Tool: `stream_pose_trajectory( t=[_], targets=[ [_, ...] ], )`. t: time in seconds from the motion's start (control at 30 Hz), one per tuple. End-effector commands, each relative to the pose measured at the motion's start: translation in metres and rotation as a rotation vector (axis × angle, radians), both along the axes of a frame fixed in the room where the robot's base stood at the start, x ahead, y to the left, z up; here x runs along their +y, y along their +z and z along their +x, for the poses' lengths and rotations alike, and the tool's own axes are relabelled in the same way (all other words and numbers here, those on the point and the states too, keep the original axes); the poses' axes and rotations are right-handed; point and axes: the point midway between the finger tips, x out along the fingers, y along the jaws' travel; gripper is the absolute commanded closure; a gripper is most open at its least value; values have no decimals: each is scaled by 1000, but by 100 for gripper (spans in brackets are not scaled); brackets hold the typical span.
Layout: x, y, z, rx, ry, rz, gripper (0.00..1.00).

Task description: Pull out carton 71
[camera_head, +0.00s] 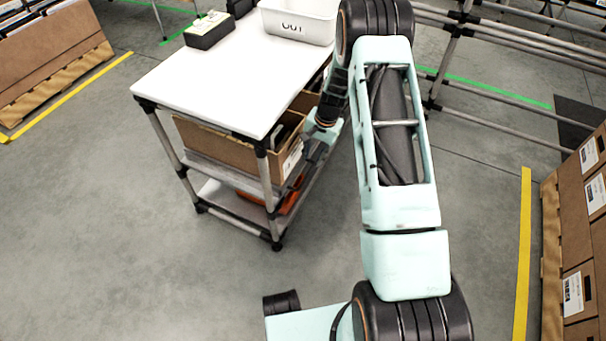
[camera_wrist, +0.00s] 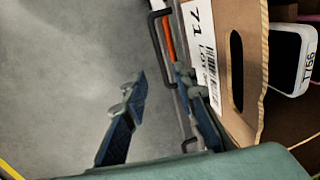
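Carton 71 (camera_head: 215,148) is an open brown cardboard box on the shelf under the white table top. In the wrist view its end wall (camera_wrist: 248,40) shows a white label reading 71 and an oval hand hole. A white device (camera_wrist: 288,58) with dark markings is inside the carton. My gripper (camera_head: 308,163) is at the carton's right end in the head view. In the wrist view my gripper (camera_wrist: 160,80) is open, with nothing between its fingers. One finger is close to the label side; the other is over the floor. Whether the near finger touches the carton cannot be told.
The white table top (camera_head: 215,85) overhangs the carton. An orange object (camera_head: 288,203) lies on the lower shelf. More cartons (camera_head: 580,220) stand at the right. Floor left of the table is clear.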

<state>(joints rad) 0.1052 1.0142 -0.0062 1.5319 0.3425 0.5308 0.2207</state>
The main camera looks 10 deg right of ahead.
Motion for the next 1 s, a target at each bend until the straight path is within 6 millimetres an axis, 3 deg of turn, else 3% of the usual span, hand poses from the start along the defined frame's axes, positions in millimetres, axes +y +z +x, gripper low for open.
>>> stream_pose_trajectory(
  t=[0.3,0.5,0.97,1.0],
  targets=[
    [9,-60,6,1,1,-2,74],
    [14,-88,9,0,1,-2,74],
    [15,-97,11,-2,0,-3,74],
    [15,-97,11,-2,0,-3,78]
  ],
)
